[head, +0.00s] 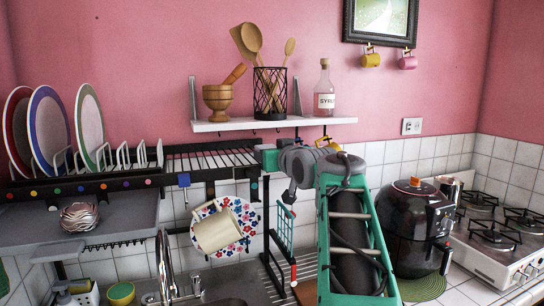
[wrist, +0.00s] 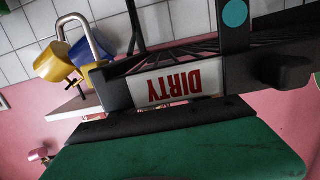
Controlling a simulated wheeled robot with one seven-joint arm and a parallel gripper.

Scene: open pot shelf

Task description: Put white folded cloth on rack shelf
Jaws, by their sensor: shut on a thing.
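The rack shelf (head: 212,160) is a black wire grid at mid-height, just left of my gripper. My gripper (head: 268,158) is at the teal end of my arm, at the right end of this grid. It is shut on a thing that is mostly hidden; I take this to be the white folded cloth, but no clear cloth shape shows. In the wrist view, a white face with upside-down red letters DIRTY (wrist: 175,84) sits between black parts; I cannot tell whether it is cloth or a label. The fingertips are not clear.
Upright plates (head: 48,130) stand in the left rack. A wall shelf (head: 275,124) above holds a mortar, a utensil basket and a bottle. A floral plate and cream mug (head: 212,230) are below the grid. A black cooker (head: 413,230) stands right. The grid's middle looks bare.

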